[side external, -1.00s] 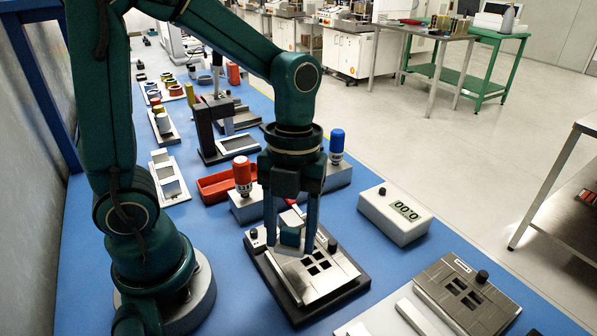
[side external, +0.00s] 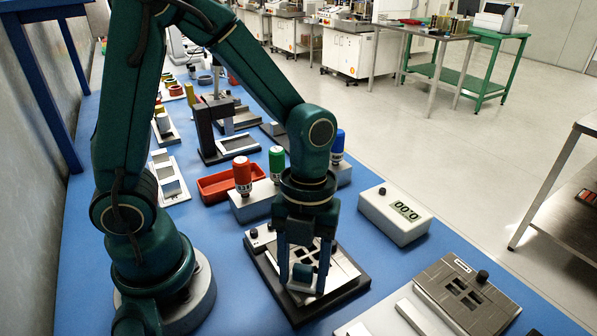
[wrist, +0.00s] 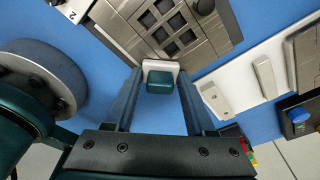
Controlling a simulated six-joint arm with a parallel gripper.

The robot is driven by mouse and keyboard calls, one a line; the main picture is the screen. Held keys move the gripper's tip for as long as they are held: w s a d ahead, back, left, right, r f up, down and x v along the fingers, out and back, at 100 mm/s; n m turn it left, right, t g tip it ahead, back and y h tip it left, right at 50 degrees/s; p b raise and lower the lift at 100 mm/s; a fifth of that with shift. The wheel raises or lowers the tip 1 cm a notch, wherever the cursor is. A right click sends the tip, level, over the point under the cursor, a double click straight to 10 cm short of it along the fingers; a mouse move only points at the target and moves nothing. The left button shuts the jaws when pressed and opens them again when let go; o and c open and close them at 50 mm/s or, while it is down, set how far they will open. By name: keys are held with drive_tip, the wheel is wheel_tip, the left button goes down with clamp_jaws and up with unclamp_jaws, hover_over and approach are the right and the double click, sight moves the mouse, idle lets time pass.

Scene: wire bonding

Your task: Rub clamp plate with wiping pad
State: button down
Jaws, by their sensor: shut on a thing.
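The clamp plate (side external: 341,262) is a grey metal plate with several square windows, lying on a black base with dark knobs. It also shows at the top of the wrist view (wrist: 130,36). My gripper (side external: 303,275) is shut on the wiping pad, fingers on both sides of its teal block handle (wrist: 160,83). The pad's white sole (wrist: 160,65) is at the plate's near edge, beside the windows. The sole looks down at plate height, but I cannot tell if it touches. My fingers and the handle hide part of the plate.
A second windowed plate (side external: 462,292) and a white tray (side external: 372,325) lie at right. A grey display box (side external: 395,214) stands behind. Red-capped (side external: 242,176) and green-capped (side external: 276,163) bottles and a red tray (side external: 214,187) are behind my gripper. Blue mat is clear between.

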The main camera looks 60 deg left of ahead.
drive_tip(key=a, duration=0.3)
drive_tip(key=shift+a, duration=0.2)
wheel_tip(320, 180, up, 8)
drive_tip(key=shift+r, duration=0.15)
idle(0.3)
drive_tip(key=shift+r, duration=0.15)
idle(0.4)
